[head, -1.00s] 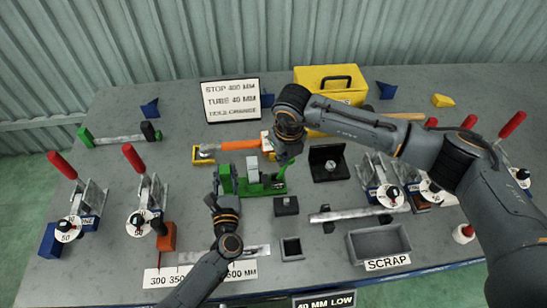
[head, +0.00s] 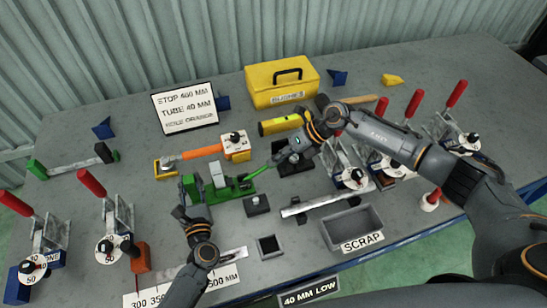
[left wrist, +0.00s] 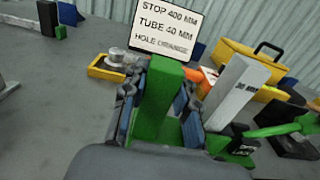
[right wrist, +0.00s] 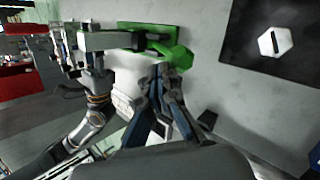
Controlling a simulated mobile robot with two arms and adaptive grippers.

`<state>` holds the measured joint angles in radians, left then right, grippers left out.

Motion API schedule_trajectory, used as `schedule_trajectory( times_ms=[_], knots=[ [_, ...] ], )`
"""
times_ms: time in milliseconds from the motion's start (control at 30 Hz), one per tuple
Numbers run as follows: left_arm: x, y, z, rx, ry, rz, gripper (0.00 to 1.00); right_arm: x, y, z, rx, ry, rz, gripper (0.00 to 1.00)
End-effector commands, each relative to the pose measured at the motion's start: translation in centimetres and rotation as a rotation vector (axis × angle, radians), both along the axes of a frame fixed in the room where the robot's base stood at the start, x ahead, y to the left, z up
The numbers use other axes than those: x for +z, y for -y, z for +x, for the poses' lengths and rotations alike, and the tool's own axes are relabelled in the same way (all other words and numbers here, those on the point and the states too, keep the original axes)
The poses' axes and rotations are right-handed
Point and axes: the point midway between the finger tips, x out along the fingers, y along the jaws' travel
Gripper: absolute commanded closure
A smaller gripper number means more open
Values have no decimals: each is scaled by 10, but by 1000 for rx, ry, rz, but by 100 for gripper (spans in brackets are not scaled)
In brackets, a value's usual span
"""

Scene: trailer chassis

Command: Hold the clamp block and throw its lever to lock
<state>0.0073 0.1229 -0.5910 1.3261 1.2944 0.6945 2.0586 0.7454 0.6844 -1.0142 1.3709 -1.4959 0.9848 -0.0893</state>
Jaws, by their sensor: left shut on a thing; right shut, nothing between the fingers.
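The green clamp block (head: 191,186) stands upright at the left end of the clamp. It shows in the left wrist view (left wrist: 160,95), between the fingers of my left gripper (head: 186,212), which is shut on it. The clamp's green lever (head: 256,173) extends to the right, low and slightly raised toward its end; the left wrist view shows it too (left wrist: 285,130). My right gripper (head: 290,152) is shut and empty by the lever's end. In the right wrist view its fingertips (right wrist: 165,75) lie just below the green lever end (right wrist: 178,54); contact is unclear. A pale block marked in mm (left wrist: 236,92) stands in the clamp.
A black bracket (head: 296,160) sits behind my right gripper. A small dark block (head: 256,205), a silver tube (head: 325,206) and the scrap tray (head: 351,225) lie in front. Red-handled clamps (head: 108,220) flank both sides. An orange-handled tool (head: 200,153) lies behind.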

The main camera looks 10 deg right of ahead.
Motion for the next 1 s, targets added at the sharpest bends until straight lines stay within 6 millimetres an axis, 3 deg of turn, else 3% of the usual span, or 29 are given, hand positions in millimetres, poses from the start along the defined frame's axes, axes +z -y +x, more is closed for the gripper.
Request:
schedule_trajectory(
  times_ms=[400,767,1000],
  knots=[
    [0,-1,0,1,1,1,100,-3,-15,-1,2,1,-1,100],
    [0,0,0,1,1,0,100,-3,-17,-1,2,1,-1,100],
    [0,0,0,1,1,0,100,14,-24,-11,4,4,-1,100]
  ],
)
